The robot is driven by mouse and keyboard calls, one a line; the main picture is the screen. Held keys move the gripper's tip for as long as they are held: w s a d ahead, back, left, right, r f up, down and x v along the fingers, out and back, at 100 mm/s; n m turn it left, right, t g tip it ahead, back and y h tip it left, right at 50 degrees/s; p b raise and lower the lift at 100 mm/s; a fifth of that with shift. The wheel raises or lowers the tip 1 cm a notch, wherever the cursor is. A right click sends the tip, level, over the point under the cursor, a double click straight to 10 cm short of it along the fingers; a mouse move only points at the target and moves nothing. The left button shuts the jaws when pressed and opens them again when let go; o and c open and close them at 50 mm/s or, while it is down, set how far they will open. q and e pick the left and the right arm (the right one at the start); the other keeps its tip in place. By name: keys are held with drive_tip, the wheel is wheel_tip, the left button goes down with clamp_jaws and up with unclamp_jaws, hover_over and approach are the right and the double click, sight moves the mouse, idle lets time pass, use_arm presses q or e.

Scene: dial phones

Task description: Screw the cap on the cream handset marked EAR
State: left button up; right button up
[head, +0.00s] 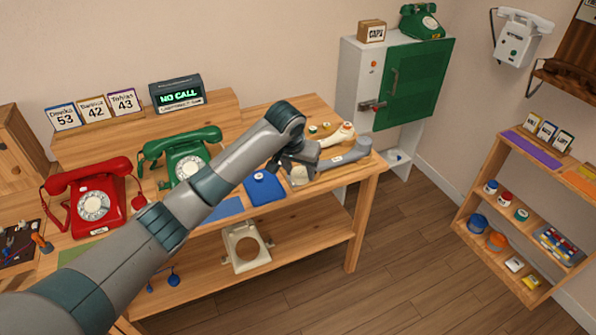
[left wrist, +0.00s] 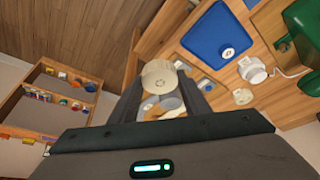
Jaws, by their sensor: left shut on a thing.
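My left gripper (head: 302,158) is at the right end of the bench, beside two handsets. It is shut on a cream round cap (left wrist: 158,76), which shows between the two fingers in the left wrist view; a cream piece (head: 299,175) shows below the gripper in the head view. A cream handset (head: 340,134) lies just right of the gripper, partly hidden by it. A grey handset (head: 345,160) lies in front of it. The labels on both are too small to read. I cannot tell whether the cap touches a handset. My right gripper is not in view.
A green dial phone (head: 182,158) and a red one (head: 96,200) stand farther left. Small caps (head: 320,127) lie behind the gripper. A grey cabinet with a green door (head: 412,82) stands behind right.

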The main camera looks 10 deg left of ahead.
use_arm(q)
drive_tip(key=s+a+r, duration=0.3)
drive_tip(key=s+r, duration=0.3)
drive_tip(key=r, duration=0.2)
drive_tip(key=s+a+r+n, duration=0.1)
drive_tip(key=s+a, duration=0.2)
drive_tip(key=s, duration=0.4)
drive_tip(key=s+a+r+n, duration=0.1)
drive_tip(key=s+a+r, duration=0.1)
drive_tip(key=s, duration=0.5)
drive_tip(key=shift+a+r+y, duration=0.2)
drive_tip(key=shift+a+y, duration=0.2)
drive_tip(key=shift+a, duration=0.25)
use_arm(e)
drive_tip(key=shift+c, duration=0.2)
